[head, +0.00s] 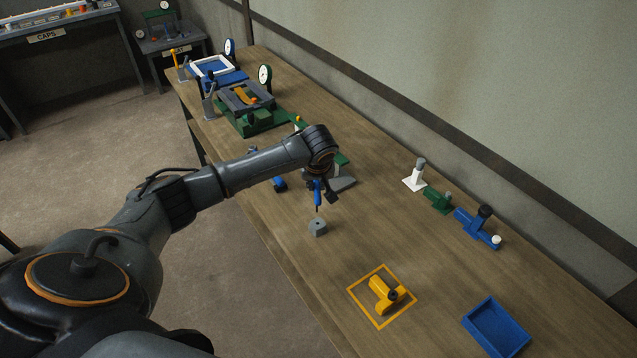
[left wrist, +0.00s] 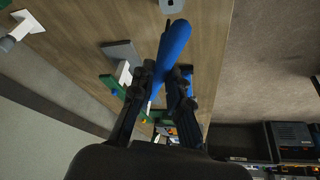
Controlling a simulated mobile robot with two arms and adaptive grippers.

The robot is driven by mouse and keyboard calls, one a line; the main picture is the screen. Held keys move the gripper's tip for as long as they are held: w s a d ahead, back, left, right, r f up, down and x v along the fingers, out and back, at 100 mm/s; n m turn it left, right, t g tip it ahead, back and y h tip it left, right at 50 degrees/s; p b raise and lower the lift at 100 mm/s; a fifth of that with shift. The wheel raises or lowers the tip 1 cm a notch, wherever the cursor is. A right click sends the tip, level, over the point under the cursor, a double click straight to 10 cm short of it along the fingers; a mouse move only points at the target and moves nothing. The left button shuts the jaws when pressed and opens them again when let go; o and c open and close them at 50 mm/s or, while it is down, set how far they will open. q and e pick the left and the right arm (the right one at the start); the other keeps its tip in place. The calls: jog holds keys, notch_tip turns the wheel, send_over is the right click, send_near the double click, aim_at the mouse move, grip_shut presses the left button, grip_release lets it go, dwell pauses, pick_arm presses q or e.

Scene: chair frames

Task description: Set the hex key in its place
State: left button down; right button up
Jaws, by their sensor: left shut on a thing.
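The hex key (head: 317,194) has a blue handle and a thin dark shaft pointing down. My left gripper (head: 316,178) is shut on its handle. The blue handle (left wrist: 173,45) also shows between the fingers of my left gripper (left wrist: 168,84) in the left wrist view. A small grey block (head: 317,229) with a dark hole in its top stands on the table below the shaft tip. The tip appears above the block and apart from it. The block (left wrist: 172,6) is cut off at the top edge of the left wrist view. My right gripper is not in view.
On the wooden table (head: 390,240), a yellow part (head: 384,292) lies inside an orange square outline, with a blue tray (head: 496,326) to its right. White, green and blue parts (head: 478,227) stand near the wall. Green and blue fixtures with dials (head: 250,105) occupy the far end.

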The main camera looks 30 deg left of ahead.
pick_arm(q)
jog(key=shift+d+r+p, duration=0.15)
jog(key=shift+d+p, duration=0.1)
jog(key=shift+p, duration=0.2)
notch_tip(320, 180, down, 4)
jog(key=shift+r+b, duration=0.2)
jog(key=shift+b, duration=0.6)
jog(key=shift+f, duration=0.6)
jog(key=shift+r, duration=0.1)
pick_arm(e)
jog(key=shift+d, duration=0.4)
pick_arm(q)
jog(key=shift+p, duration=0.3)
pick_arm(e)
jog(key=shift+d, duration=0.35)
pick_arm(q)
jog(key=shift+p, duration=0.35)
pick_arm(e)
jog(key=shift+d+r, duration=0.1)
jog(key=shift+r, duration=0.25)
pick_arm(q)
jog(key=shift+f, duration=0.2)
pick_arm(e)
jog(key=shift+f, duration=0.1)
